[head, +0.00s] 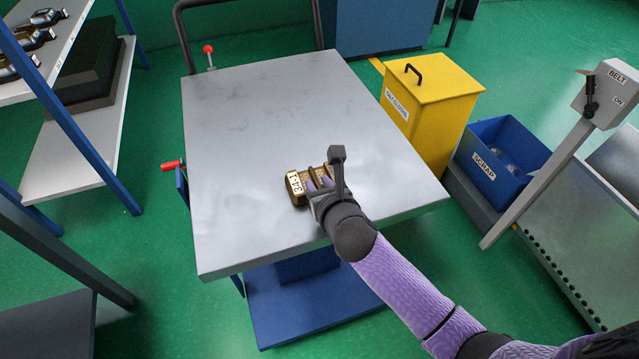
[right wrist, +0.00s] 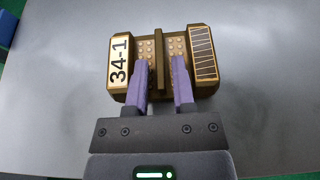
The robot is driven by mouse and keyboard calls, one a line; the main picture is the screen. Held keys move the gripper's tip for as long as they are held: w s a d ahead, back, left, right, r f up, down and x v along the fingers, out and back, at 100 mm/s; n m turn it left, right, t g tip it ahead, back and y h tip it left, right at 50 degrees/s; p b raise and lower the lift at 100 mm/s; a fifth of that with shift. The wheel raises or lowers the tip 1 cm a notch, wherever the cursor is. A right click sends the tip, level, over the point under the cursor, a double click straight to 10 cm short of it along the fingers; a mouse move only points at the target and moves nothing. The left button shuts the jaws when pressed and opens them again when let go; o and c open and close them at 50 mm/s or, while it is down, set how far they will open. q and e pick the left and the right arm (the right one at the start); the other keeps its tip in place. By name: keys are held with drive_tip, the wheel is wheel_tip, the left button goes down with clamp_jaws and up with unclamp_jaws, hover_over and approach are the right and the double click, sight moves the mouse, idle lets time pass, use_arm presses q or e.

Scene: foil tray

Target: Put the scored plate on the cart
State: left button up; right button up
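The scored plate (head: 296,187) is a brown-gold block on the grey top of the cart (head: 270,110), right of and below its middle. In the right wrist view the plate (right wrist: 205,70) shows a "34-1" label at left, a striped panel at right, studs and a raised rib up the middle. My right gripper (right wrist: 161,72) is over the plate, its two purple fingers on either side of the rib with a visible gap to it. It also shows in the head view (head: 320,183). The fingers hide part of the studs. My left gripper is out of view.
A yellow bin (head: 435,95) and a blue scrap box (head: 503,155) stand right of the cart. A shelf rack (head: 85,150) stands at the left. A post with a belt switch (head: 605,95) is at the far right. Most of the cart top is clear.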

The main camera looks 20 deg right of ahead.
drive_tip(key=shift+o, duration=0.7)
drive_tip(key=shift+r, duration=0.2)
drive_tip(key=p+v, duration=0.5)
drive_tip(key=v, duration=0.7)
drive_tip(key=s+d+f+m+g, duration=0.2)
drive_tip(key=s+f+m+g, duration=0.15)
drive_tip(key=f+m, duration=0.45)
drive_tip(key=s+d+f+m+g, duration=0.25)
drive_tip(key=s+f+m, duration=0.25)
drive_tip(key=f, duration=0.6)
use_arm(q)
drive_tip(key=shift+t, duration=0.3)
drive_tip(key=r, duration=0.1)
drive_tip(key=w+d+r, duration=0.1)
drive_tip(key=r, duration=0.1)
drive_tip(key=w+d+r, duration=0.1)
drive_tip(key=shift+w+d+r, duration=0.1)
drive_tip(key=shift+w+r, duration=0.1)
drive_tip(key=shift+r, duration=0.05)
use_arm(e)
drive_tip(key=s+f+m+g, duration=0.3)
drive_tip(key=s+f+m, duration=0.3)
drive_tip(key=s+m, duration=0.4)
drive_tip(key=s+f+m+g, duration=0.4)
drive_tip(key=s+f+m, duration=0.2)
drive_tip(key=s+m, duration=0.4)
drive_tip(key=s, duration=0.3)
drive_tip(key=shift+s+d+m+h, duration=0.25)
drive_tip(key=shift+s+m+h, duration=0.05)
drive_tip(key=shift+s+m, duration=0.1)
